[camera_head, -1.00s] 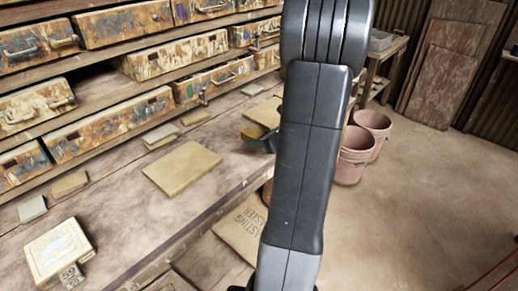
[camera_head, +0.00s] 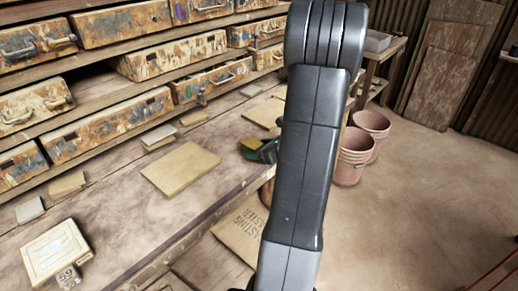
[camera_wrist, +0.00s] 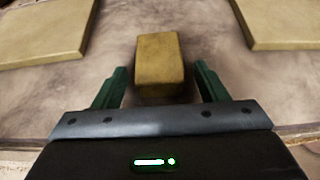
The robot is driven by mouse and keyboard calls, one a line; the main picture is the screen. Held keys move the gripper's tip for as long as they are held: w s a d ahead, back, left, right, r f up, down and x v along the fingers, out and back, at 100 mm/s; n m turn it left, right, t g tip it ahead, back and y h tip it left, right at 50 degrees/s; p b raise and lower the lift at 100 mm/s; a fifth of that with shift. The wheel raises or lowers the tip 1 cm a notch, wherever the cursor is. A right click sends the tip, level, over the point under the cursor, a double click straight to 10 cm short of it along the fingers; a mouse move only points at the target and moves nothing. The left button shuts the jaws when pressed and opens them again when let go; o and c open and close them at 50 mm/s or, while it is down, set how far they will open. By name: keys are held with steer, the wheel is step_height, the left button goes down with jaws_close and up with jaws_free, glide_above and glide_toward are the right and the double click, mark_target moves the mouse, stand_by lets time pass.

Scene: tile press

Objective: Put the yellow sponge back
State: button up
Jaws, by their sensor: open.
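The yellow sponge (camera_wrist: 160,60) is a small block on the worktop in the wrist view. It sits between and slightly beyond the green fingertips of my gripper (camera_wrist: 160,86). My gripper is open, with a finger on either side of the sponge's near end and a gap on both sides. In the head view, the sponge (camera_head: 250,143) shows as a small yellow patch beside my gripper (camera_head: 262,152), near the front edge of the bench. My arm hides part of that area.
The workbench (camera_head: 120,215) carries a flat yellowish tile (camera_head: 181,169), another board (camera_head: 264,112) further back, and a box (camera_head: 55,252) at the front left. Drawers (camera_head: 110,125) line the back. Pinkish buckets (camera_head: 354,158) stand on the floor to the right.

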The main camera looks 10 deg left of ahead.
steer(key=shift+r, duration=0.25)
steer(key=v, duration=1.2)
